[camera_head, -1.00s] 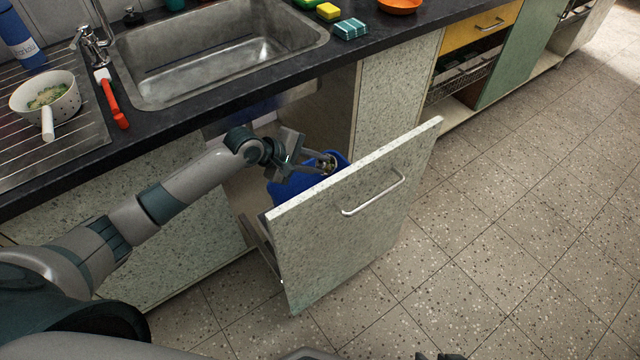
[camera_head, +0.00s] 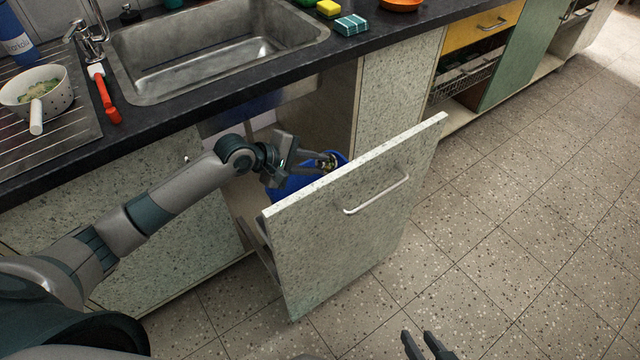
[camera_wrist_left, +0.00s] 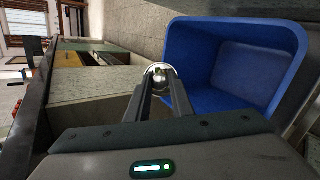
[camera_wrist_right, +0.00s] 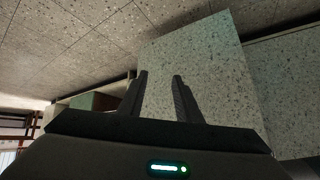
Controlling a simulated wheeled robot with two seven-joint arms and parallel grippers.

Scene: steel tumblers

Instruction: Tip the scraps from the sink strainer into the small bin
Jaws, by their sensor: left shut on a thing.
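My left gripper (camera_head: 318,161) is shut on the sink strainer (camera_head: 330,163), a small round metal piece at its fingertips. I cannot tell the strainer's exact tilt or height over the bin. My right gripper (camera_wrist_right: 157,85) is open and empty; its fingertips show at the bottom of the head view (camera_head: 420,338).
Floor at right is clear.

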